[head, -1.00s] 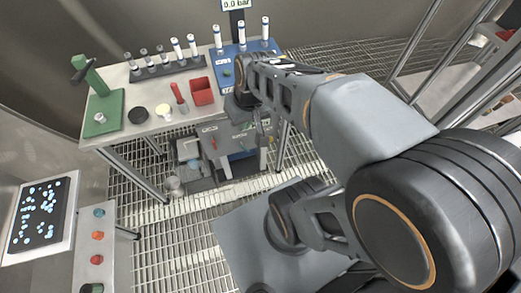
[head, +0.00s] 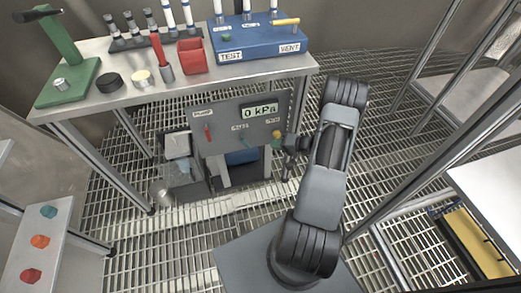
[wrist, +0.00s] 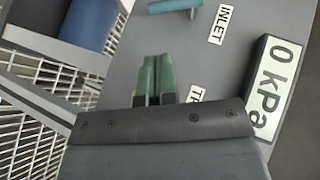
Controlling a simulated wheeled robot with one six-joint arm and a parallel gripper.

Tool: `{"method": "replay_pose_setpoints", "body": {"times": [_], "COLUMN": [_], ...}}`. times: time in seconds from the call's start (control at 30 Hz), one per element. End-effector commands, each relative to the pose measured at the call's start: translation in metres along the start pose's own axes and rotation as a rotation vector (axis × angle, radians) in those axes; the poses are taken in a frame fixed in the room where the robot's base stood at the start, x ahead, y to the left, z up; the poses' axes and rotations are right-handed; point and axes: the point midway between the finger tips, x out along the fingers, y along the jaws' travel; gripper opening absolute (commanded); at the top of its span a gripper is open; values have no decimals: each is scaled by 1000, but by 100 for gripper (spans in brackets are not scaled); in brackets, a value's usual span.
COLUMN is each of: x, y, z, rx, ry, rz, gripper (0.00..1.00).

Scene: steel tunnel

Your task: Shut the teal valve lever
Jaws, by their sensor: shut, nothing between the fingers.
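The teal valve lever (wrist: 173,6) is cut off by the top edge of the wrist view, beside the INLET label. It shows small and low on the grey pump panel in the head view (head: 250,148). I cannot tell its exact angle from these views. My gripper (wrist: 156,62) has green-tipped fingers, pressed together with nothing between them. They are in front of the panel, on the TANK-label side, apart from the lever. In the head view my gripper (head: 283,146) is at the panel's right edge, partly hidden by my arm.
The panel's display (head: 260,111) reads 0 kPa. A red lever (head: 208,132) and a yellow knob (head: 277,134) are also on it. A bench (head: 190,88) with a blue test box (head: 255,40) stands above and behind. Shelving frames stand right; the grating between is clear.

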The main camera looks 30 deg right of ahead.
Motion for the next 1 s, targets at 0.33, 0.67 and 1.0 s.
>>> {"method": "replay_pose_setpoints", "body": {"times": [0.33, 0.67, 1.0], "x": [49, 89, 98], "y": [10, 9, 8], "z": [0, -1, -2], "rx": [0, 0, 2], "ry": [16, 17, 17], "rz": [-4, -3, -2], "gripper": [0, 0, 0]}}
